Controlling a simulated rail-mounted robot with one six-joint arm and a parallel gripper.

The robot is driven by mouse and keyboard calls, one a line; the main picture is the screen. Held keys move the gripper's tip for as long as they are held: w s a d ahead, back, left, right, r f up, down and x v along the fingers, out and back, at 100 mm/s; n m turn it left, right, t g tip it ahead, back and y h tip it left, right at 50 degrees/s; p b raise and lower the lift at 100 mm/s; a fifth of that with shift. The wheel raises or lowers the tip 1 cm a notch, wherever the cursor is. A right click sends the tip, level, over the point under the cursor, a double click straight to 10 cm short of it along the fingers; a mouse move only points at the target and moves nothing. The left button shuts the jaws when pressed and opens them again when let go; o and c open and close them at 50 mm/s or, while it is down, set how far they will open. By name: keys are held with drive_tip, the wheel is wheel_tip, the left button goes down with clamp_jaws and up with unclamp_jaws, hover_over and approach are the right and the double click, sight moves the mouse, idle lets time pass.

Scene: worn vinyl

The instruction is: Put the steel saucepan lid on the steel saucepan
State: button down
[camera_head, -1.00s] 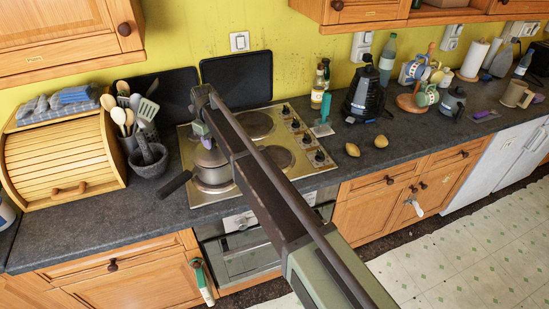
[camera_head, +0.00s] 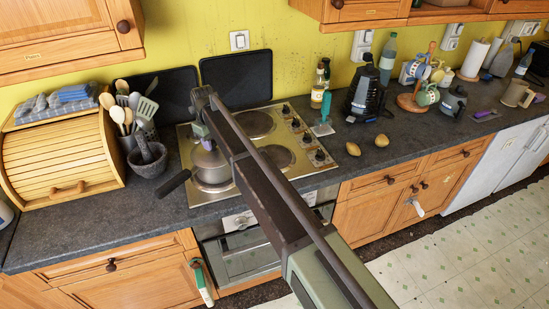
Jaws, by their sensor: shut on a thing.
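The steel saucepan (camera_head: 213,176) stands on the front left burner, its dark handle (camera_head: 174,184) pointing toward the front left. The steel saucepan lid (camera_head: 209,158) is at the pan's top, over its opening. My gripper (camera_head: 206,143) is above the pan, shut on the lid by its top. The fingertips are small and partly hidden by my arm. I cannot tell whether the lid rests on the rim or hangs just above it.
The hob (camera_head: 279,154) carries the pan; my arm crosses it. A stone mortar (camera_head: 148,160), a utensil pot and a wooden bread bin (camera_head: 62,158) stand to the left.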

drive_tip(key=c, duration=0.7)
unclamp_jaws()
drive_tip(key=shift+r, duration=0.15)
drive_tip(key=shift+r+p, duration=3.95)
drive_tip(key=shift+p, duration=0.1)
wheel_tip(320, 180, up, 11)
drive_tip(key=p, duration=1)
drive_tip(key=shift+f+p, duration=0.1)
drive_tip(key=shift+p, duration=0.3)
